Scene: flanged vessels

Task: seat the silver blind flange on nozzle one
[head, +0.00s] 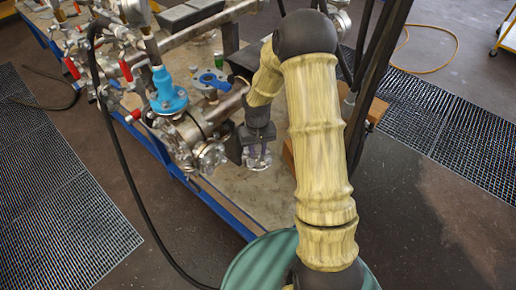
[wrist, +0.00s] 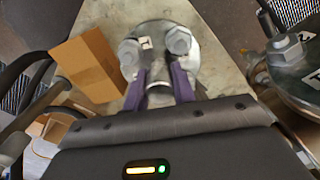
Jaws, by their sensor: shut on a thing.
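The silver blind flange (wrist: 160,32) is a round metal disc with large hex bolts and a small white tag. In the wrist view my gripper (wrist: 160,82) has its two purple fingers closed on the short stub at the flange's near side. In the head view the flange (head: 257,160) hangs under my gripper (head: 256,143), to the right of the vessel's flanged end (head: 208,157) and apart from it. Another bolted flange (wrist: 296,70) with white tags shows at the right of the wrist view. I cannot tell which nozzle it is.
A blue-capped fitting (head: 168,92) and a blue flange (head: 210,80) stand on the pipework at left. A brown box (wrist: 92,66) is beside the held flange. The bench top (head: 233,194) is clear in front. A black hose (head: 122,170) hangs at left.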

